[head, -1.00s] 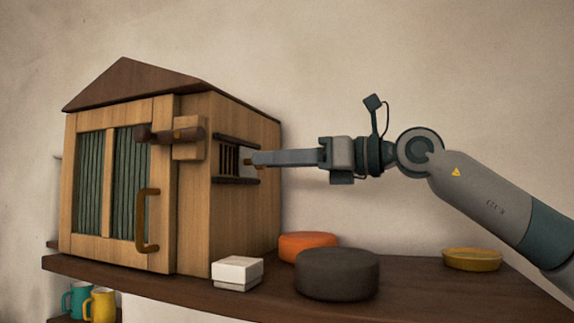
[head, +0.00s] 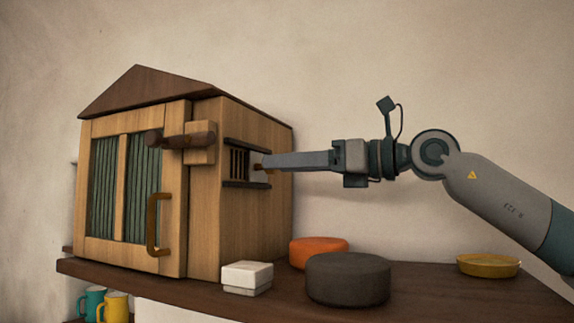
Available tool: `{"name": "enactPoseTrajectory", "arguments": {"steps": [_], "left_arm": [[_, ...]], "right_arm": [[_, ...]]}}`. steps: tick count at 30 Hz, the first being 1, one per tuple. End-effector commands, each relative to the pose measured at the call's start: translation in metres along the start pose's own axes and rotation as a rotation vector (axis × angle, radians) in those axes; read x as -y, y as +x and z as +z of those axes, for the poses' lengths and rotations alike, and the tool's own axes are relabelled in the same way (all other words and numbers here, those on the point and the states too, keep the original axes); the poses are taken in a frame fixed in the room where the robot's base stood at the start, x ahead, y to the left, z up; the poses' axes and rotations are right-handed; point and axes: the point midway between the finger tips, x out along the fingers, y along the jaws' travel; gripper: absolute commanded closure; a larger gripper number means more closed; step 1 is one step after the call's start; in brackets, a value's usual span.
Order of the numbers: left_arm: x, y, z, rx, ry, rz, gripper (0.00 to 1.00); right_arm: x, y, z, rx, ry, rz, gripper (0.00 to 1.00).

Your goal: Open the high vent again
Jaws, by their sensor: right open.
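The vent (head: 238,162) is a small dark barred opening in the right side wall of a house-shaped wooden cabinet (head: 205,226). Dark rails run above and below it. Dark bars and gaps show in its left part, and a paler plate shows to their right. A small brown knob (head: 258,168) shows by the fingertips. My right gripper (head: 268,161) reaches in from the right, its long grey fingers level at the vent's right end. It is open; whether it touches the knob I cannot tell. My left gripper is out of view.
The cabinet stands on a dark shelf (head: 210,297). A white box (head: 247,278), a dark round tin (head: 347,279), an orange round thing (head: 318,250) and a yellow dish (head: 489,265) stand below my arm. The cabinet's front has a latch bar (head: 182,139) and handle (head: 153,225).

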Motion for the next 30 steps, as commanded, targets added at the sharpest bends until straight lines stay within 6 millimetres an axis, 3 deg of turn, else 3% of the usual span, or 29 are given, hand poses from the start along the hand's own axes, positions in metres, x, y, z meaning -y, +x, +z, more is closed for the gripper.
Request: {"name": "enactPoseTrajectory", "arguments": {"steps": [8,24,30], "left_arm": [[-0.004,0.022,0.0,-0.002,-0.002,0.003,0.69],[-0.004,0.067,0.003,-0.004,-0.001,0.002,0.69],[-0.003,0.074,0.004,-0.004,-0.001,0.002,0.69]], "right_arm": [[0.001,-0.034,-0.004,0.003,0.001,-0.003,0.59],[0.002,-0.14,-0.003,0.005,0.0,-0.003,0.59],[0.003,-0.163,-0.001,0.005,0.001,-0.002,0.59]]}}
